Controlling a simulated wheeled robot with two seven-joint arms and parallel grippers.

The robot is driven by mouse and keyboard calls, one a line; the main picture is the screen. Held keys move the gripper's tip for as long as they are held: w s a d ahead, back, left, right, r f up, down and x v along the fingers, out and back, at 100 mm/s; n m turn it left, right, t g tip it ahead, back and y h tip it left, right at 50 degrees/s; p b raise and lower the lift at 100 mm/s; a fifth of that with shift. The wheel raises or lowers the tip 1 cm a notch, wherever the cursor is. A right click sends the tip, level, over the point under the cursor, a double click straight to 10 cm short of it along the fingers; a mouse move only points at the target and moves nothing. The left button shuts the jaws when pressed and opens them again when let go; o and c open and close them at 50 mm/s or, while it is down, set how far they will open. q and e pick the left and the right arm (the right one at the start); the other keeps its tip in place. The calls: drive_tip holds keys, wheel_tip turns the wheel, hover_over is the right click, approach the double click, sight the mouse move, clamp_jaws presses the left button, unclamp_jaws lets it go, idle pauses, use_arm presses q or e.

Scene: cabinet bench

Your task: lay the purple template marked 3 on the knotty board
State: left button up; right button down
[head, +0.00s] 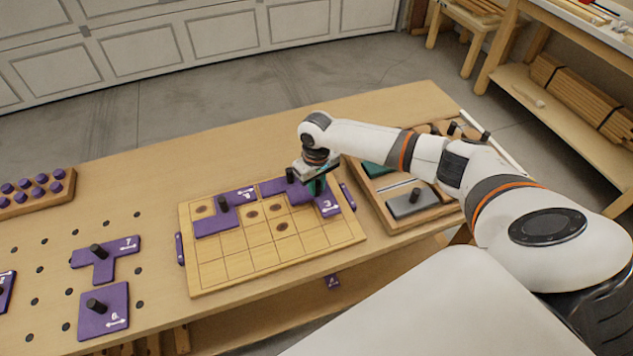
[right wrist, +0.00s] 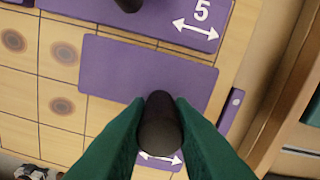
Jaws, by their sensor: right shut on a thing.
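The knotty board (head: 230,272) lies on the bench, a gridded light-wood panel with dark knots. My right gripper (head: 318,186) is over its right part, with green fingers shut on the black knob of the purple template marked 3 (head: 328,206). The right wrist view shows this template (right wrist: 140,75) over the board's cells, beside the purple template marked 5 (right wrist: 165,18). The fingers cover part of it and its number there. I cannot tell whether it touches the board. Another purple template (head: 212,226) lies on the board's left part. My left gripper is not in view.
Purple templates 7 (head: 100,262) and 6 (head: 98,318) lie on the bench at left, near a block of purple pegs (head: 30,195). A wooden tray (head: 392,222) with grey and green pieces stands right of the board. Purple strips (head: 347,197) flank the board.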

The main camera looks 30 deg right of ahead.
drive_tip(key=shift+f+p, duration=0.2)
drive_tip(key=shift+p, duration=0.1)
idle(0.4)
drive_tip(key=shift+f, duration=0.2)
idle(0.5)
drive_tip(key=shift+f, duration=0.3)
drive_tip(key=shift+f, duration=0.2)
idle(0.6)
drive_tip(key=shift+p, duration=0.3)
idle(1.1)
drive_tip(key=c, duration=0.8)
unclamp_jaws()
wheel_tip(320, 180, up, 8)
drive_tip(key=p, duration=0.8)
drive_tip(key=shift+p, duration=0.3)
